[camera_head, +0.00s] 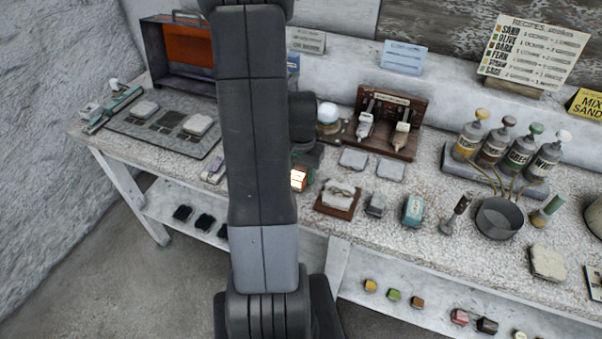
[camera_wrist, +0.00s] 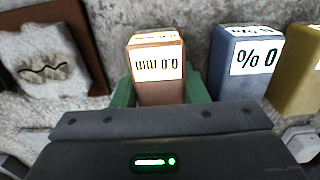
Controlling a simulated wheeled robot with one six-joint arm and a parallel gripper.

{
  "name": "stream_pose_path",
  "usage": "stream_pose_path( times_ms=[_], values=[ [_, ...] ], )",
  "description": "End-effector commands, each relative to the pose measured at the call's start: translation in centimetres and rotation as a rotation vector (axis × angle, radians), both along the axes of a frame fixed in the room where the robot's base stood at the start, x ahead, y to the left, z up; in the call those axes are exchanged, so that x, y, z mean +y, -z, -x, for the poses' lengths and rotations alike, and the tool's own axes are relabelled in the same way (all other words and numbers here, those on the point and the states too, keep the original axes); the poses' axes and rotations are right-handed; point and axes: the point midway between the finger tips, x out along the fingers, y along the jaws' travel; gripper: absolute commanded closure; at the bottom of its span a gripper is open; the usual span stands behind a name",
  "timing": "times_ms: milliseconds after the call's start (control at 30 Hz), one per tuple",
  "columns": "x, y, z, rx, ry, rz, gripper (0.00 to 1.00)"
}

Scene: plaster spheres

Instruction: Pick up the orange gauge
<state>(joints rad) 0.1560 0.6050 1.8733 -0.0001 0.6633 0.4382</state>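The orange gauge is a small copper-orange block with a white label reading 0.0; it stands upright just ahead of my gripper in the wrist view (camera_wrist: 160,91). In the head view the gauge (camera_head: 299,180) shows a bright face beside my arm, on the workbench (camera_head: 272,212). My gripper (camera_wrist: 160,97) has a dark body across the bottom of the wrist view, with green fingers on both sides of the gauge. Whether the fingers press on it or leave a small gap cannot be told. The gauge's lower part is hidden.
In the wrist view a blue gauge (camera_wrist: 240,62) and a yellow gauge (camera_wrist: 298,72) stand to the right. A cracked plaster piece (camera_wrist: 42,65) lies on a brown board to the left. Bottles (camera_head: 505,150) and a grey pan (camera_head: 499,218) are farther right in the head view.

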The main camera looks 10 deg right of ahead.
Motion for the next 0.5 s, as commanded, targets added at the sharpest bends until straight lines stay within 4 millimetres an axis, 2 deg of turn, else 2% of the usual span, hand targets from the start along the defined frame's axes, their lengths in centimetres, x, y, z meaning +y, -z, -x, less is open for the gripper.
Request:
stream_pose_path(
  times_ms=[300, 500],
  values=[
    [0.0, -0.2, 0.0, 0.0, 0.0, 0.0, 0.87],
    [0.0, -2.0, -0.1, -0.007, 0.0, 0.001, 0.87]
  ],
)
